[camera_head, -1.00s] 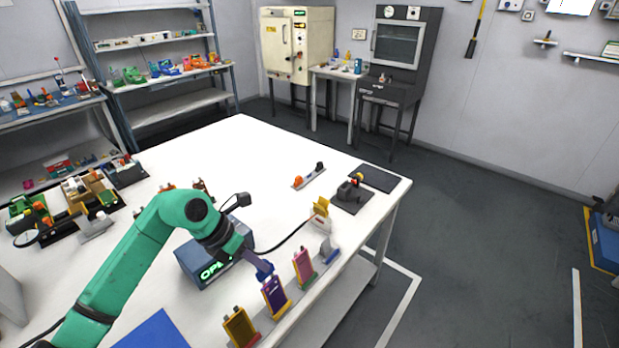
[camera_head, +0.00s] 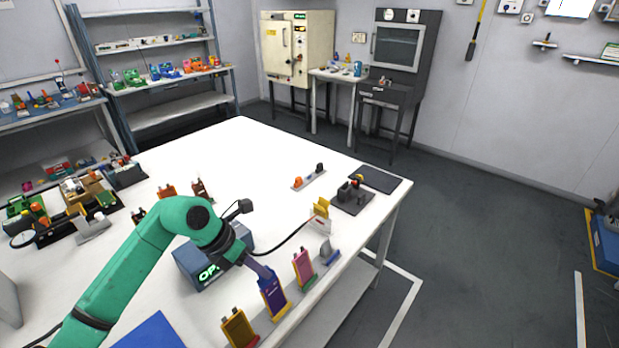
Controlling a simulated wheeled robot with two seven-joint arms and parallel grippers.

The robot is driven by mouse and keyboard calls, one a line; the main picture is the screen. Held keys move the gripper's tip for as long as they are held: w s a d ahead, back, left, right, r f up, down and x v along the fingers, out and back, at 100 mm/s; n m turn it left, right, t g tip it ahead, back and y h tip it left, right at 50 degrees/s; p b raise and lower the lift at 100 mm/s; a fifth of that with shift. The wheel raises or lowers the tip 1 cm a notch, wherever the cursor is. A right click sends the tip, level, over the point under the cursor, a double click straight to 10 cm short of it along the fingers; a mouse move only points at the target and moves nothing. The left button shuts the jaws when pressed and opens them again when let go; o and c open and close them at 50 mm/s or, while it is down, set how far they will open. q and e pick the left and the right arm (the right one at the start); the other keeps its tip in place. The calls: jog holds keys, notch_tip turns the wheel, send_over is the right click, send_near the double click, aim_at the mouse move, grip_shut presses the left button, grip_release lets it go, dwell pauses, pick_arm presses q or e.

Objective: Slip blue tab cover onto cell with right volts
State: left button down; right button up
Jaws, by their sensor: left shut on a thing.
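My left gripper (camera_head: 256,266) comes in from the left on the green arm, above the table's front right edge. It is shut on a small slate-blue piece (camera_head: 262,271), which looks like the blue tab cover. This piece meets the top of the purple cell (camera_head: 272,294), which stands upright in a yellow holder; whether it sits over the tabs is too small to tell. A pink cell (camera_head: 303,268) in a green holder and a dark gold cell (camera_head: 239,328) in a red holder stand on either side. A grey piece (camera_head: 327,251) rests in a blue holder. My right gripper is out of view.
A blue-grey meter box (camera_head: 197,262), its lit display partly hidden, stands behind the gripper. Its cable runs to a yellow-topped fixture (camera_head: 320,212). A blue mat (camera_head: 152,333) lies at the front. A dark fixture (camera_head: 352,198) stands far right. The table's middle back is clear.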

pick_arm(q)
jog(key=c, duration=0.6)
grip_release()
jog(key=shift+c, duration=0.2)
notch_tip(320, 180, up, 10)
jog(key=p, duration=0.6)
jog(key=shift+w+a+f, duration=0.15)
jog(key=shift+w+a, duration=0.25)
jog(key=shift+a, duration=0.05)
